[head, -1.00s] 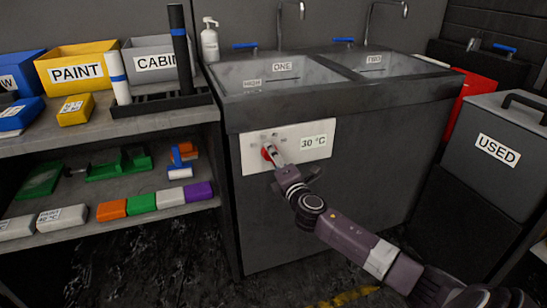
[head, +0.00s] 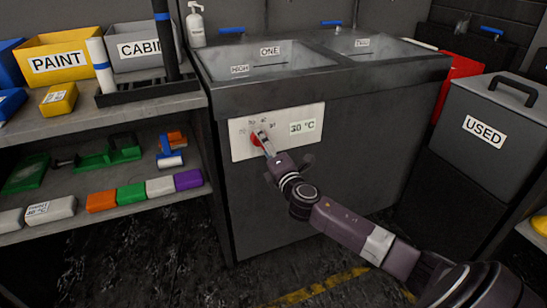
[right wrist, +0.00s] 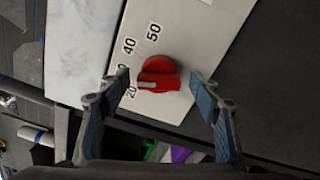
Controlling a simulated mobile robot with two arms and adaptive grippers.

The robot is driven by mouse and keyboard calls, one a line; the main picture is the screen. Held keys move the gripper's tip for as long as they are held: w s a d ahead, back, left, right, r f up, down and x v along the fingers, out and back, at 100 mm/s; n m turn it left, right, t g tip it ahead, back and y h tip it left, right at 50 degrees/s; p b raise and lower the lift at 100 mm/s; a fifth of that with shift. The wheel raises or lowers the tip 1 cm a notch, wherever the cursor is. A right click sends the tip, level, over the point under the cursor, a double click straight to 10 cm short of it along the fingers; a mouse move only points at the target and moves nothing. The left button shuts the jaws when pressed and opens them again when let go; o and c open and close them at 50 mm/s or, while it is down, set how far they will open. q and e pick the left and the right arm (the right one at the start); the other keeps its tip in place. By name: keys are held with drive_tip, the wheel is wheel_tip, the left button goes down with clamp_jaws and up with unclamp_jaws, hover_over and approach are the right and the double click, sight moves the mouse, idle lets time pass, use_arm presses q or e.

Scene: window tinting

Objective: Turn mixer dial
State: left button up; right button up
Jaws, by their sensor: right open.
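The mixer dial (head: 255,139) is a red knob on a white panel (head: 240,151) on the front of the grey sink cabinet. In the right wrist view the dial (right wrist: 159,75) has a pale pointer on its left side, toward the lower numbers of the printed scale; 20, 40 and 50 are readable and one between is partly hidden. A label on the panel reads 30 °C (head: 302,126). My right gripper (head: 263,140) is at the dial. In its wrist view the gripper (right wrist: 159,77) is open, one finger on each side of the dial, with visible gaps. My left gripper is out of view.
Two sink basins (head: 270,62) lie above the panel. A shelf unit (head: 190,109) with bins and coloured blocks stands at left. A grey bin marked USED (head: 484,131) stands at right. The floor before the cabinet is mostly clear.

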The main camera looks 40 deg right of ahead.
drive_tip(key=v, duration=1)
